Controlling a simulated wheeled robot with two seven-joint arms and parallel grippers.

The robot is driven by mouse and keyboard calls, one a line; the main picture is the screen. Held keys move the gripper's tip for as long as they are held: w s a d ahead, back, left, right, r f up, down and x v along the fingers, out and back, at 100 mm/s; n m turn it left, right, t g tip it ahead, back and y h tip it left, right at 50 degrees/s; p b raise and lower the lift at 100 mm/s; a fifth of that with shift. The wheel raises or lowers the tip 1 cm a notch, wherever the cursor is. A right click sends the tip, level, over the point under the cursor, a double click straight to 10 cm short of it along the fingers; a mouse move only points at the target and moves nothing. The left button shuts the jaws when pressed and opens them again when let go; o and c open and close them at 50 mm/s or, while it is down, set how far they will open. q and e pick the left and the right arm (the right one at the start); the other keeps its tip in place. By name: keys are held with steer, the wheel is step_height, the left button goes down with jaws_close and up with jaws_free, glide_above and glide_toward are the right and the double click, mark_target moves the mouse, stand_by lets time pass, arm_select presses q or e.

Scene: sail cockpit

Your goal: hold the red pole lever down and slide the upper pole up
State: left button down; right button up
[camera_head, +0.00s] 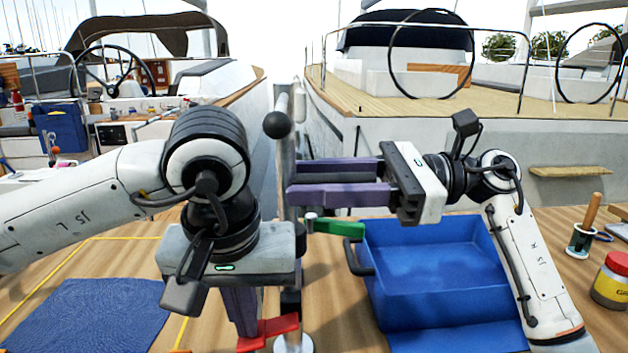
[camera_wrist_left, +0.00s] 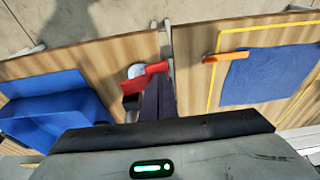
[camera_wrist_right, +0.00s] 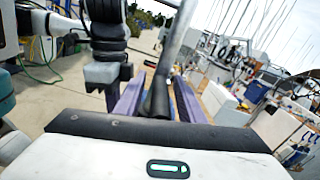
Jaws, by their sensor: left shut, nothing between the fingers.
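The upright grey pole (camera_head: 283,165) stands in the middle of the head view. The red lever (camera_head: 268,332) is low on it, and a green lever (camera_head: 338,229) sticks out to the right higher up. My left gripper (camera_head: 245,330) points down, shut and empty, with its tips at the red lever; contact is unclear. The red lever (camera_wrist_left: 146,78) also shows beyond the fingertips in the left wrist view. My right gripper (camera_head: 291,180) reaches in sideways from the right. Its purple fingers are on either side of the pole (camera_wrist_right: 179,35); I cannot tell whether they grip it.
A blue bin (camera_head: 435,270) stands right of the pole. A blue mat (camera_head: 85,315) lies at the left inside a yellow outline. A jar (camera_head: 610,285) and a brush in a holder (camera_head: 582,238) are at the far right.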

jaws_close()
step_height(320, 180, up, 17)
stand_by(0.5)
steer(key=shift+d, duration=0.1)
jaws_free()
steer(key=shift+f, duration=0.15)
steer(key=d, duration=1.2)
